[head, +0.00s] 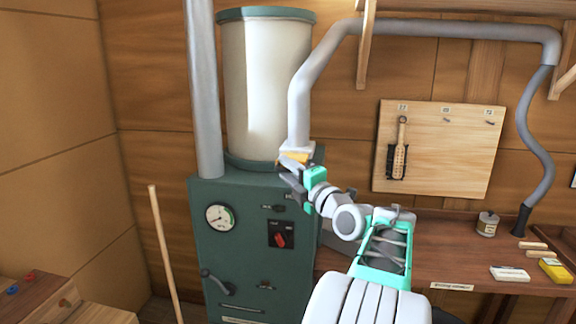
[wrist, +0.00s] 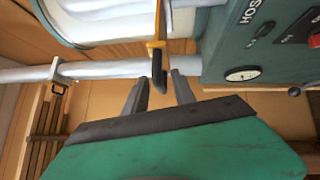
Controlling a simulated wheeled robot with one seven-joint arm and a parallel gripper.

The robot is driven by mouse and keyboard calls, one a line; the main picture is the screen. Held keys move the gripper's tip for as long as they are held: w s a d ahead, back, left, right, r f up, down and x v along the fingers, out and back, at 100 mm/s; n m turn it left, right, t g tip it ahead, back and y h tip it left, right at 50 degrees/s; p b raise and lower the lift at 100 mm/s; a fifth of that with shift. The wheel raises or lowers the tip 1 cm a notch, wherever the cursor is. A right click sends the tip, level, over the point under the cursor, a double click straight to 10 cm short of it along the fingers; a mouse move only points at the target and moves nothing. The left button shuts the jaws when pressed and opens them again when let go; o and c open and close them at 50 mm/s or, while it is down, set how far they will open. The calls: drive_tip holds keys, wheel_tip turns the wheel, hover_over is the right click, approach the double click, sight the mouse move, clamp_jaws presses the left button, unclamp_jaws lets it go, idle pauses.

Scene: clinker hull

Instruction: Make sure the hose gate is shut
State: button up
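The hose gate (head: 292,157) sits at the lower end of the grey pipe, beside the cream drum, with a pale collar and a yellow-orange slide. In the wrist view the yellow slide (wrist: 155,48) appears nearly edge-on and ends in a dark tip. My gripper (head: 287,171) is at the gate, just below it in the head view. In the wrist view my gripper (wrist: 160,76) has its two fingers apart, with the dark tip in the gap between them. I cannot tell whether either finger touches it, nor how far the slide is in.
The green cabinet (head: 222,265) below carries a gauge (head: 220,217) and a red switch (head: 280,240). A vertical grey pipe (head: 205,90) stands to the left. The workbench (head: 420,240) to the right holds a tin (head: 487,223) and small blocks; a tool board (head: 440,145) hangs above it.

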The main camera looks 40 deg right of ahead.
clamp_jaws()
drive_tip(key=shift+r, duration=0.15)
idle(1.3)
